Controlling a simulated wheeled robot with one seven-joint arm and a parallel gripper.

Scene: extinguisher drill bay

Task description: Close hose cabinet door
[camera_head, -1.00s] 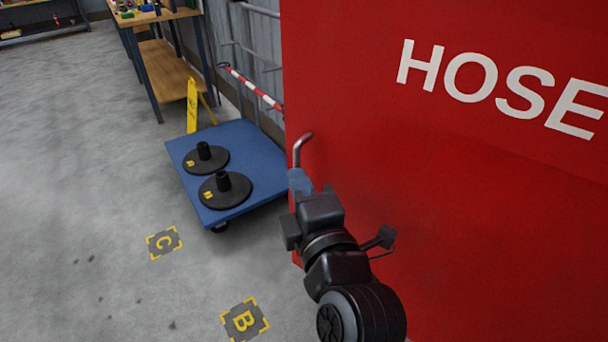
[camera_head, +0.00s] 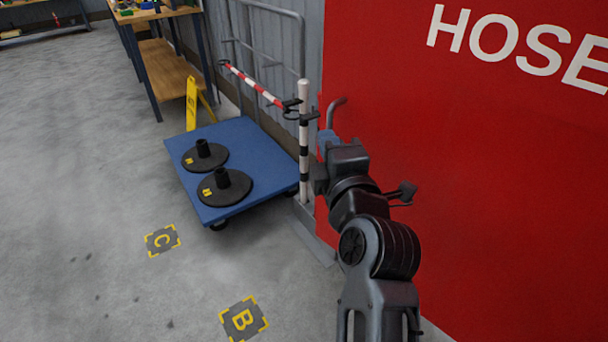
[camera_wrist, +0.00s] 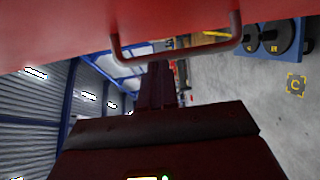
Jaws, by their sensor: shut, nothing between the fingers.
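The red hose cabinet door (camera_head: 450,170) with white HOSE lettering fills the right of the head view. Its grey bar handle (camera_head: 334,112) is near the door's left edge. My gripper (camera_head: 326,140) is at the handle and the door face, with fingers shut and nothing held. In the wrist view the handle (camera_wrist: 180,55) crosses in front of the shut fingers (camera_wrist: 161,85), under the red door surface (camera_wrist: 190,20). I cannot tell whether the fingertips touch the door.
A blue trolley (camera_head: 250,150) with two black bases stands left of the door. A striped post (camera_head: 304,150) stands between them, close to the door edge. A yellow sign (camera_head: 192,103) and a workbench (camera_head: 165,70) are behind. The floor (camera_head: 80,200) at left is clear.

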